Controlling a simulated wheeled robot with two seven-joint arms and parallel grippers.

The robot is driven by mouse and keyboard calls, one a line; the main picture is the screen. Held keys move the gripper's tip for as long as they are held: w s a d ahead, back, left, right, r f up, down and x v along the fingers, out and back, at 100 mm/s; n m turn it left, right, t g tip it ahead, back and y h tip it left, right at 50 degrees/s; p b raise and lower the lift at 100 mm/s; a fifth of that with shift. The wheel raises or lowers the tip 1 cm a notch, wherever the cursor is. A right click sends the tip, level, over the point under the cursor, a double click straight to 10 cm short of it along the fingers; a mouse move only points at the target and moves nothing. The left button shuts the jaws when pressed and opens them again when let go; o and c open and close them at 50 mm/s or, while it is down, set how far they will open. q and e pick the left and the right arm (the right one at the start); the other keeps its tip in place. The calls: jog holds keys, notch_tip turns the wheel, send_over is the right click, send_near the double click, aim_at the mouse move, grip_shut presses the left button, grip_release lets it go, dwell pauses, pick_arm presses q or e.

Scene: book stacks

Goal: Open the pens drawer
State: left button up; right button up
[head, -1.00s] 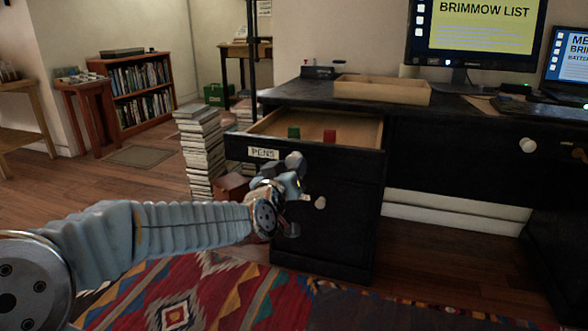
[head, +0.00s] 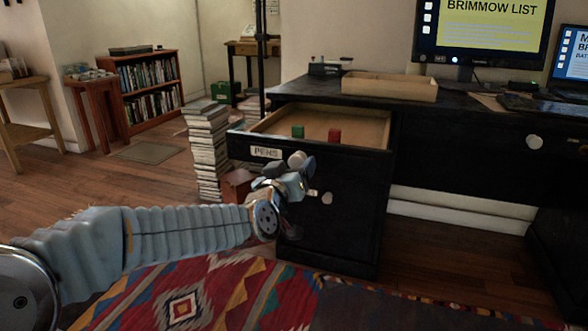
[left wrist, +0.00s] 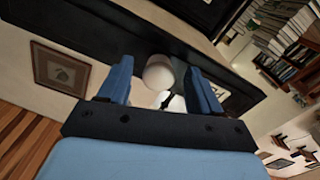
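The black pens drawer (head: 335,163) stands pulled out from the desk in the head view, its inside showing. Its white label (head: 266,153) reads PENS. A green block (head: 297,131) and a red block (head: 334,135) are inside it. The drawer's pale round knob (head: 297,159) is on its front. My left gripper (head: 303,174) is at the knob. In the left wrist view, the knob (left wrist: 158,72) shows between the two blue fingers of my left gripper (left wrist: 158,64), with a gap on each side. The fingers are apart. My right gripper is not in view.
A second pale knob (head: 327,198) is on the cabinet below the drawer. A tall stack of books (head: 208,155) stands left of the desk. A wooden tray (head: 390,86) and a monitor (head: 482,35) are on the desktop. A patterned rug (head: 190,300) covers the floor in front.

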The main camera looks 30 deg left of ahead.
pick_arm(q)
jog(key=v, duration=1.3)
jog(key=shift+s+d+b, duration=0.15)
jog(key=shift+s+b, duration=0.15)
jog(key=shift+s, duration=0.05)
